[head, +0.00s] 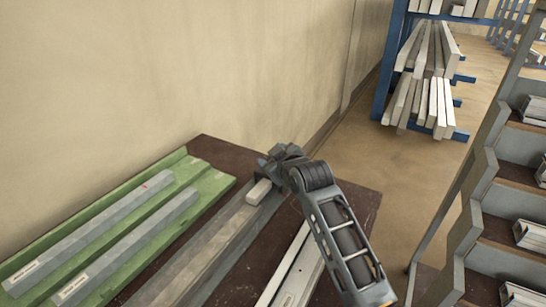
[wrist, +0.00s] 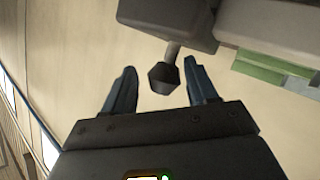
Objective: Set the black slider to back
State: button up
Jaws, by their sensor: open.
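In the wrist view, a black tapered knob (wrist: 163,78) on a short stem juts from a dark grey block (wrist: 168,20). I cannot tell for certain whether this knob is the black slider's handle. My gripper (wrist: 160,88) is open, with one finger on each side of the knob and a visible gap to both. In the head view, my gripper (head: 272,160) is at the far end of a long grey rail (head: 205,250) on the bench. My gripper and wrist cover that end there, so the slider is not clearly visible.
A pale block (head: 258,192) sits at the rail's far end. Green trays (head: 208,187) with grey profiles lie on the left of the brown bench (head: 350,200). A wall stands behind. A blue rack (head: 390,60) and stepped shelves (head: 490,190) stand to the right.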

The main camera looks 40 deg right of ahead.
jog(key=r, duration=0.4)
jog(key=shift+s+d+r, duration=0.15)
jog(key=shift+d+r, duration=0.1)
jog(key=s+d+r+b, duration=0.1)
jog(key=s+d+r, duration=0.5)
jog(key=s+d, duration=0.2)
jog(key=shift+r, duration=0.25)
jog(key=shift+w, duration=0.1)
